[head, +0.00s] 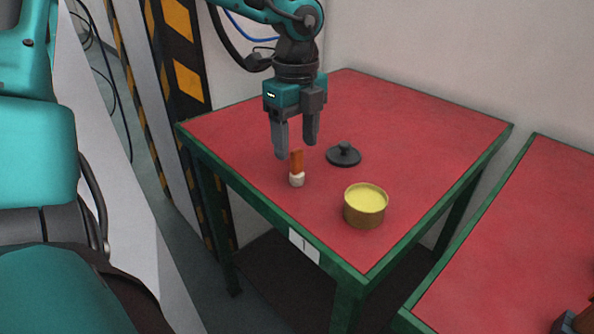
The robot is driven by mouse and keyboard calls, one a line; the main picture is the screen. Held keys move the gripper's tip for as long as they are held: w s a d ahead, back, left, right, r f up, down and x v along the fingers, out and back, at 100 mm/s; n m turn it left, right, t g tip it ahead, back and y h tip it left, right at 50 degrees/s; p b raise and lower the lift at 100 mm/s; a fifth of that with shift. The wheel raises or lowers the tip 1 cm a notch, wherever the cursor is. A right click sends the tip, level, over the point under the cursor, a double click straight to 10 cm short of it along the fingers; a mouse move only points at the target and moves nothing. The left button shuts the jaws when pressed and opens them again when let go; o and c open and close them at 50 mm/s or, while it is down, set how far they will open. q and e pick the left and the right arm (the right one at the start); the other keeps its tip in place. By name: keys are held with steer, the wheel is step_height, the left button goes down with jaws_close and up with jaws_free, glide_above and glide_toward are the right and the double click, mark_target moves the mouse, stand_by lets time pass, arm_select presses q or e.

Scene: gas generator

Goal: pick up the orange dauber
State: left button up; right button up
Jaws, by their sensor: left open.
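The orange dauber (297,162) stands upright on the red table top, with its orange handle up and its white end down. My left gripper (296,149) points down with its two grey fingers apart and nothing held. Its fingertips are close to the top of the dauber, which shows just below and in front of the gap between them. I cannot tell the exact distance in depth. My right gripper is not in view.
An open round tin (364,207) with yellow contents stands to the right of the dauber. A dark knobbed lid (343,155) lies behind it. The green-edged red table (430,120) is clear at the back right. A second red table (520,240) stands at the right.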

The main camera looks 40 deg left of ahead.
mark_target(297, 172)
arm_select(q)
step_height(297, 172, down, 6)
steer(key=shift+w+b, duration=0.1)
steer(key=shift+b, duration=0.45)
steer(key=shift+f, duration=0.25)
jaws_close()
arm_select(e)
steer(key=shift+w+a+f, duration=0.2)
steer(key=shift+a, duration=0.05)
arm_select(q)
steer(key=shift+r, duration=0.15)
step_height(297, 172, up, 20)
steer(key=p, duration=0.4)
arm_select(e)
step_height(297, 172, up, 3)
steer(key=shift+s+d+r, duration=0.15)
